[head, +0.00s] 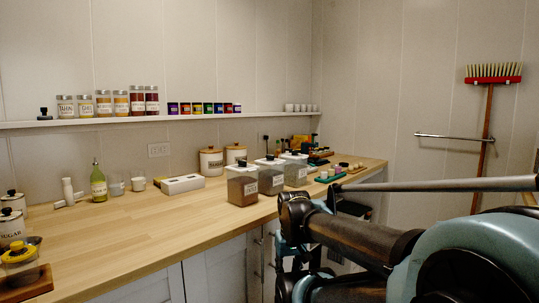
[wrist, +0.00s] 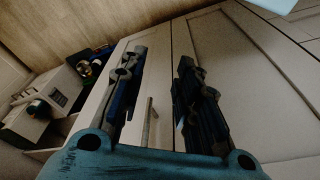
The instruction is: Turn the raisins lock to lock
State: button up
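The front one has brown contents. My gripper (wrist: 160,57) is open and empty in the wrist view, its two fingers apart in front of pale cabinet doors. In the head view it is low, beside the counter's front edge, partly hidden by my arm.
The wooden counter (head: 150,228) has free room left of the bins. A white box (head: 182,184), a green bottle (head: 98,184) and sugar canisters (head: 12,226) stand on it. A cabinet handle (wrist: 148,122) is near my gripper. A shelf of jars (head: 137,101) runs along the wall.

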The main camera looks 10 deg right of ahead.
notch_tip(320, 180, up, 3)
notch_tip(320, 180, up, 46)
jog(key=n+g, duration=0.2)
jog(key=n, duration=0.5)
send_over(270, 157)
jog(key=f, duration=1.7)
jog(key=shift+w+d+f, duration=0.1)
jog(key=shift+w+d, duration=0.1)
jog(key=shift+w, duration=0.05)
grip_shut()
